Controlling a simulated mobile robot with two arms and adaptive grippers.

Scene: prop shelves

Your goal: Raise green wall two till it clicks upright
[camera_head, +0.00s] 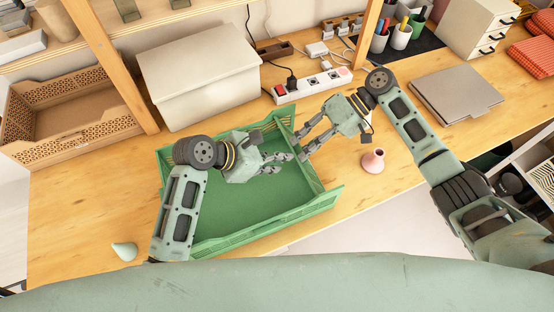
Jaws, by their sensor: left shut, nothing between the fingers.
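The green crate (235,207) sits on the wooden table in the head view, with slatted walls around a flat floor. Its front wall (268,226) runs along the near side, and its right wall (311,178) stands by the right gripper. I cannot tell which wall is number two, or whether any is locked. My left gripper (287,161) is shut and empty, above the crate floor near the right wall. My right gripper (300,146) has its fingers apart at the right wall's upper edge; contact is unclear. The arms hide parts of the left and back walls.
A pink vase (373,161) stands right of the crate near my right arm. A pale green cone (124,251) lies at the left front. A white box (198,82), power strip (312,84) and laptop (455,94) are behind. A wooden shelf post (117,70) rises at left.

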